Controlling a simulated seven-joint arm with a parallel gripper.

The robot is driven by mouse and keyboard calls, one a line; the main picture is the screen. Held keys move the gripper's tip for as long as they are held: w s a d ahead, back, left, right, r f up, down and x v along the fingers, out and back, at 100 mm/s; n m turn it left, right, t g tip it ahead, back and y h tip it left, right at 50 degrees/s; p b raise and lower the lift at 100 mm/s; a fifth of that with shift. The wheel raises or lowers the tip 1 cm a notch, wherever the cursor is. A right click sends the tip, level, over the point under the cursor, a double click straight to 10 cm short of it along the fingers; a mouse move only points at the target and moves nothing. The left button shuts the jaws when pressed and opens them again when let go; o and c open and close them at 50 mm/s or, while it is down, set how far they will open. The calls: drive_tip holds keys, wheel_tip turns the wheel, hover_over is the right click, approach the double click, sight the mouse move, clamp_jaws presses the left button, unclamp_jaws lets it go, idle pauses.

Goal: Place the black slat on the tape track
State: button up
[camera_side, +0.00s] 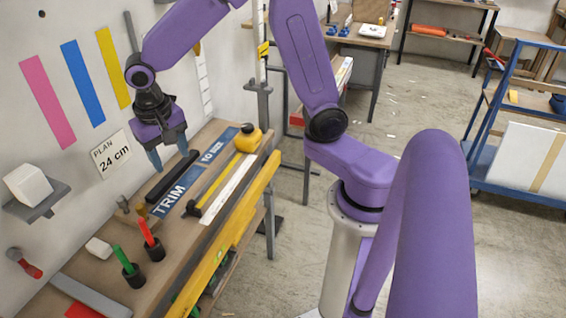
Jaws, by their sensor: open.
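The black slat (172,178) lies on the wooden bench, along the wall side of a blue strip lettered "TRIM TO SIZE" (198,174). A yellow tape measure (248,139) sits at the far end of the bench, its yellow tape (216,181) drawn out toward the near end, between the blue strip and a white strip (229,189). My gripper (168,156) points down with its blue-grey fingers apart, over the slat's wall side and far half. It appears empty; I cannot tell whether the fingers straddle the slat.
Pink (47,101), blue (82,83) and yellow (113,67) strips hang on the wall above a "PLAN 24 cm" card (111,154). Green (123,260) and red (147,233) markers stand in black holders. A yellow level (225,240) runs along the bench's front edge.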

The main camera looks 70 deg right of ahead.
drive_tip(key=s+r+n+y, duration=0.1)
drive_tip(key=s+r+n, duration=0.1)
drive_tip(key=s+n, duration=0.7)
drive_tip(key=s, duration=0.4)
drive_tip(key=shift+s+a, duration=0.15)
drive_tip(key=shift+a, duration=0.05)
drive_tip(key=shift+o, duration=0.4)
drive_tip(key=s+d+n, duration=0.3)
drive_tip(key=s+n, duration=0.5)
drive_tip(key=s, duration=0.3)
drive_tip(key=shift+s+d+g+y, duration=0.25)
drive_tip(key=shift+d+g+y, duration=0.05)
drive_tip(key=shift+y, duration=0.1)
drive_tip(key=shift+f, duration=0.1)
